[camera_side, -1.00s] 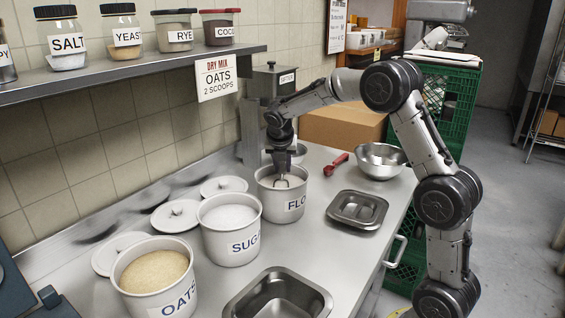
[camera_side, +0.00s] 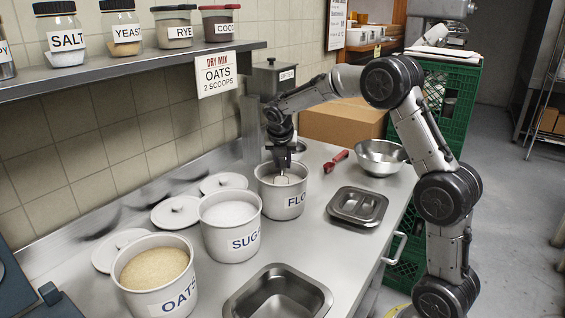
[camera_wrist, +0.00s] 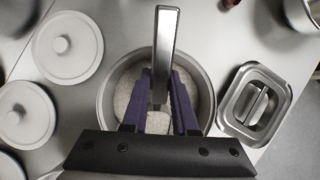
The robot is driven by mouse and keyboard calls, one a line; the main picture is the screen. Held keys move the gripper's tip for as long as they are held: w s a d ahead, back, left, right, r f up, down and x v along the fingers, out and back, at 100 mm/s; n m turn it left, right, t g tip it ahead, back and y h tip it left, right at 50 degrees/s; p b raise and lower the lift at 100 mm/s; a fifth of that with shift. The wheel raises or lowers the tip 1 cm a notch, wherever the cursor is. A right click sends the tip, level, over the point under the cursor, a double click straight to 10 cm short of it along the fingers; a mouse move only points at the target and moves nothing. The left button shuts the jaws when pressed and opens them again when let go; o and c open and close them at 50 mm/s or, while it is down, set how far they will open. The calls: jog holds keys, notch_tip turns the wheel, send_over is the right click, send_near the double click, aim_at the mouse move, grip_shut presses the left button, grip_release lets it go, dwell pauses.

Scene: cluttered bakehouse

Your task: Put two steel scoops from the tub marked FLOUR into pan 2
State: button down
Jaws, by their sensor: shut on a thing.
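The white tub marked FLOUR (camera_side: 292,203) stands on the steel counter, its label partly cut off by the tub's curve. My gripper (camera_side: 283,168) points down into its mouth. In the wrist view my gripper (camera_wrist: 158,102) is shut on a steel scoop (camera_wrist: 165,50) by its upright handle, over the pale flour (camera_wrist: 198,95). The scoop's lower end is hidden by the fingers, so I cannot tell how full it is. A lidded steel pan (camera_side: 358,206) sits right of the tub. An open, empty steel pan (camera_side: 280,296) is at the front. I see no number on either pan.
Tubs marked SUGAR (camera_side: 232,244) and OATS (camera_side: 155,293) stand left of the flour, with loose white lids (camera_side: 175,213) behind them. A red-handled tool (camera_side: 337,161) and a metal bowl (camera_side: 381,158) lie behind. A hanging sign (camera_side: 216,75) reads OATS, 2 SCOOPS.

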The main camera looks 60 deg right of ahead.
aim_at(283, 159)
notch_tip(283, 159, up, 5)
jog(key=shift+r, duration=0.2)
jog(key=shift+w+d+f, duration=0.1)
jog(key=shift+d+f, duration=0.15)
jog(key=shift+w+d+g+y, duration=0.15)
jog(key=shift+g+y, duration=0.25)
jog(key=shift+y, duration=0.3)
notch_tip(283, 159, down, 5)
jog(key=shift+f, duration=0.15)
jog(key=shift+w+d+r+g+y, duration=0.1)
jog(key=shift+d+r+g+y, duration=0.1)
jog(key=shift+r+g+y, duration=0.35)
jog(key=shift+d+r+y, duration=0.1)
jog(key=shift+r+y, duration=0.45)
jog(key=shift+r, duration=0.7)
jog(key=shift+w+r+g+y, duration=0.1)
jog(key=shift+r+g+y, duration=0.45)
jog(key=shift+r+y, duration=0.3)
